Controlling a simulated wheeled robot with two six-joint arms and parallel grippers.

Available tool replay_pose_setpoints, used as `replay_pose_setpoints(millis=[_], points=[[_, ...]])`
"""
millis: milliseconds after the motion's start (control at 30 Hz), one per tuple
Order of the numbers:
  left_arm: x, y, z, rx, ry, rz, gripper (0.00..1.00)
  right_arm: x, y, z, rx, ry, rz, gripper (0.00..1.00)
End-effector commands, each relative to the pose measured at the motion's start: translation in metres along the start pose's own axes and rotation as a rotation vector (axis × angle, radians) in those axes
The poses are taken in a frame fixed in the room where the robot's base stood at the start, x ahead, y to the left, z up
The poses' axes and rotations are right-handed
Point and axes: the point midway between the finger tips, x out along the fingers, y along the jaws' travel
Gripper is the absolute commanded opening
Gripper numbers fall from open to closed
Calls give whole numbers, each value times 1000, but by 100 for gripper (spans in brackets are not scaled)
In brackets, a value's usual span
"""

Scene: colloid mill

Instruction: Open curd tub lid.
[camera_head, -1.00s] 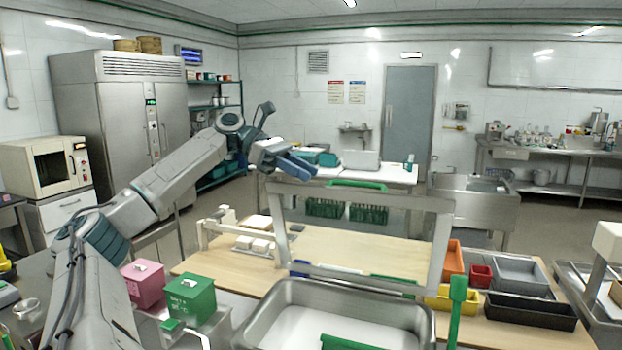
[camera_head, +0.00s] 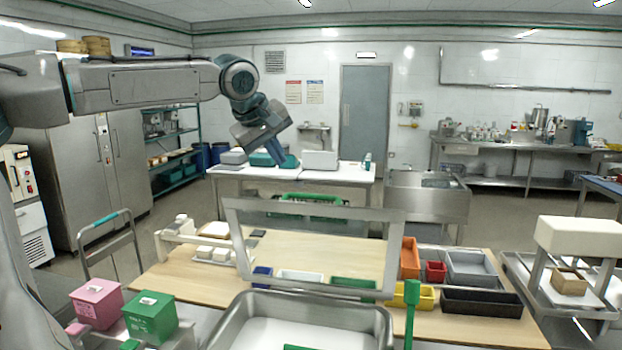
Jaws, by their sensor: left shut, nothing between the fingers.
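The steel curd tub (camera_head: 262,308) stands at the bottom middle of the head view, cut off by the lower edge. Its lid, a grey frame with a see-through middle (camera_head: 350,213), stands steeply raised at the back of the tub. A green handle (camera_head: 312,198) is on the lid's top edge. The tub's mouth is uncovered, with a pale surface inside. My left gripper (camera_head: 275,158) is shut and empty, pointing down, above the lid's top edge in the picture and apart from it. My right gripper is not in view.
Pink (camera_head: 97,302) and green (camera_head: 150,316) boxes stand left of the tub. A green upright bar (camera_head: 411,308) rises by its right side. Behind is a wooden table (camera_head: 190,266) with orange, red, yellow, grey and black bins on its right. White blocks sit on its left.

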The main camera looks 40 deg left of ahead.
Motion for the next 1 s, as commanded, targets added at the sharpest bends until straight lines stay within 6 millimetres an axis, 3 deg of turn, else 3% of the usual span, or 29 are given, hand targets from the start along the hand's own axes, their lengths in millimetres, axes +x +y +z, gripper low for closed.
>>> replay_pose_setpoints(millis=[200, 367, 633, 1000], points=[[-4, 37, 27, 510, 189, -81, 0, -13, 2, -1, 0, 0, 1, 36], [-1, 50, 42, 719, 240, -112, 0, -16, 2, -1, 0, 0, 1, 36], [16, 53, 41, 772, 247, -121, 0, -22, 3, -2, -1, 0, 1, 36], [84, 52, 21, 768, 247, -122, 0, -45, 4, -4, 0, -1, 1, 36]])
